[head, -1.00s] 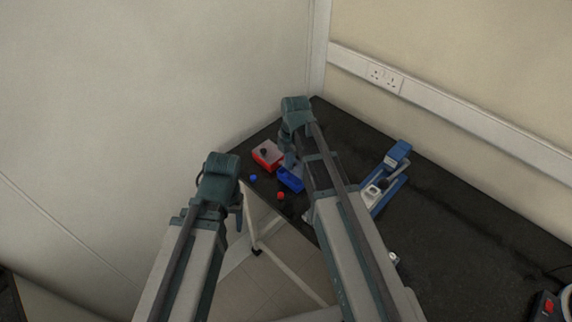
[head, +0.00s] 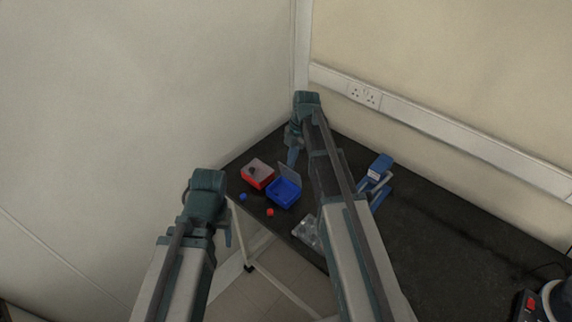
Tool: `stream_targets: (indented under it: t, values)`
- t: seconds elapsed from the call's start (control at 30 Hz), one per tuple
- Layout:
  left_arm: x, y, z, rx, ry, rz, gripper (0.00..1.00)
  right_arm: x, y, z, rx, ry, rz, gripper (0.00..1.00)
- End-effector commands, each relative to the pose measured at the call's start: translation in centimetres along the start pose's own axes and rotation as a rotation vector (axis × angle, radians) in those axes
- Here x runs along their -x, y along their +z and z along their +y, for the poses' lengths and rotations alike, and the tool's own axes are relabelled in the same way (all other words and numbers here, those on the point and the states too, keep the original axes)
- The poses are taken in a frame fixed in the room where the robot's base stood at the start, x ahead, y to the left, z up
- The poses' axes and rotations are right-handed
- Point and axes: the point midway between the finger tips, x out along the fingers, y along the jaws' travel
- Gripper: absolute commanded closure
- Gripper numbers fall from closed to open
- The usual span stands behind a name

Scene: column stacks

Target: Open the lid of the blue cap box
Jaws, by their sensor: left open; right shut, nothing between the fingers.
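The blue cap box (head: 283,192) sits near the left end of the black table. Its see-through lid (head: 290,173) stands raised at its back edge, and the blue inside shows. My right gripper (head: 292,158) is above and behind the raised lid, shut and apart from the box as far as I can see. My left gripper (head: 229,234) hangs open and empty at the left, beside the table's near left edge.
A red box (head: 257,174) with a closed lid and a dark knob stands left of the blue one. A blue cap (head: 243,197) and a red cap (head: 270,212) lie in front. A clear tray (head: 307,231) and a blue-white device (head: 375,175) are to the right.

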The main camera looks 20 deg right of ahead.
Motion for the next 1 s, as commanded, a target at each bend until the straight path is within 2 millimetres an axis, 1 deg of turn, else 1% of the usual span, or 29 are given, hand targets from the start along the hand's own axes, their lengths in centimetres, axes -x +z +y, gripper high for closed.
stream_targets:
  t: [0.03,0.17,0.3,0.6,1.0]
  values:
    - [-0.8,0.0,0.1,0.0,0.0,0.0,0.41,-0.6,1.9,-0.1,-0.008,-0.007,-0.034,1.0]
    - [-1.3,-0.1,0.1,0.0,0.0,0.0,0.41,-0.9,3.0,-0.1,-0.012,-0.011,-0.017,1.0]
    - [-2.2,-0.1,0.2,0.0,0.0,0.0,0.41,-1.3,3.7,-0.2,-0.017,-0.024,0.064,1.0]
    - [-3.6,-0.2,0.3,0.0,0.0,0.0,0.41,-1.8,4.3,-0.4,-0.02,-0.037,0.2,1.0]
    - [-4.0,-0.2,0.4,0.0,0.0,0.0,0.41,-1.8,4.2,-0.6,-0.018,-0.04,0.245,1.0]
